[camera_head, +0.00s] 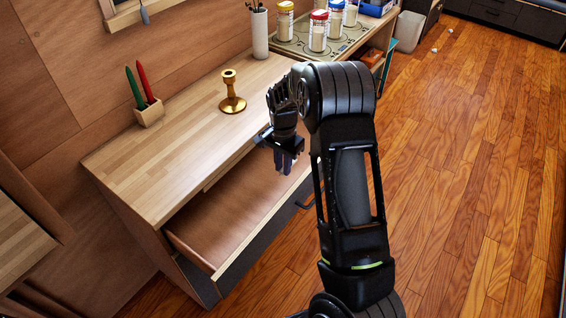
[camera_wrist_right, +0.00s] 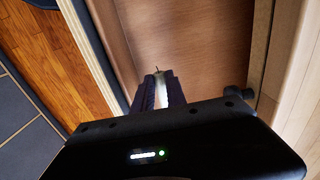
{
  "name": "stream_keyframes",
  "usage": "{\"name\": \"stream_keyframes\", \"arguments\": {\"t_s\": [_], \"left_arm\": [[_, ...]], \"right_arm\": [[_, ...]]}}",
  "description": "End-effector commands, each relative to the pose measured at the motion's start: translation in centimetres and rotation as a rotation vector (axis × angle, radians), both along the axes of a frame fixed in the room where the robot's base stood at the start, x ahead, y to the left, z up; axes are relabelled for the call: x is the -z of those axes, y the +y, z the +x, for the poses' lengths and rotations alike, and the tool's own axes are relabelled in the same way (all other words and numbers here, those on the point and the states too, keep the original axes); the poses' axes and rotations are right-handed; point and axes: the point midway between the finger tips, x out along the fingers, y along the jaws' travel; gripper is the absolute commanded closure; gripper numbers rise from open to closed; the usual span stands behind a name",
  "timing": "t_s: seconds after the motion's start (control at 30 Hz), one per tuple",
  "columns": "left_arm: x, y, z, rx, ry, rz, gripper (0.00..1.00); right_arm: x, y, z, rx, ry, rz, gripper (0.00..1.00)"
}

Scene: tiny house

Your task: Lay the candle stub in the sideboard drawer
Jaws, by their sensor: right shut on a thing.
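The sideboard drawer (camera_head: 228,208) is pulled open below the wooden top, and its visible floor is bare. My right gripper (camera_head: 284,162) hangs over the drawer's right part, fingers pointing down. In the right wrist view it (camera_wrist_right: 156,92) is shut on a pale candle stub (camera_wrist_right: 161,86), whose dark wick shows between the fingertips. The drawer's brown floor (camera_wrist_right: 190,40) lies beyond them; whether the candle touches it I cannot tell. In the head view the candle is hidden by the fingers. My left gripper is not in view.
On the sideboard top (camera_head: 180,140) stand a brass candlestick (camera_head: 232,97), a wooden holder (camera_head: 149,113) with red and green candles, and a white cup (camera_head: 260,38) of utensils. Several jars stand on a mat behind. Wooden floor (camera_head: 450,170) is clear at right.

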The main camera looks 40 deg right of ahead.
Motion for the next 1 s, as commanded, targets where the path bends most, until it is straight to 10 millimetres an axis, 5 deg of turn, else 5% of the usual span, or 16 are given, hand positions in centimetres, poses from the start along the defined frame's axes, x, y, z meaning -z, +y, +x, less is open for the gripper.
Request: {"name": "stream_keyframes", "arguments": {"t_s": [0.4,0.9,0.93,1.0], "left_arm": [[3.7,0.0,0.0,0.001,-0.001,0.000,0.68],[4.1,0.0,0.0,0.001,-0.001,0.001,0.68],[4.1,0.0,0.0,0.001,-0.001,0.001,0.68],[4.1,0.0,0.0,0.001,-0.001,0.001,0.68]], "right_arm": [[5.1,0.0,0.0,0.000,0.000,-0.001,1.00],[5.8,0.0,0.0,0.000,0.000,-0.001,1.00],[5.8,0.0,0.0,0.000,0.000,-0.001,0.82],[5.8,0.0,0.0,0.000,0.000,-0.001,0.76]]}}
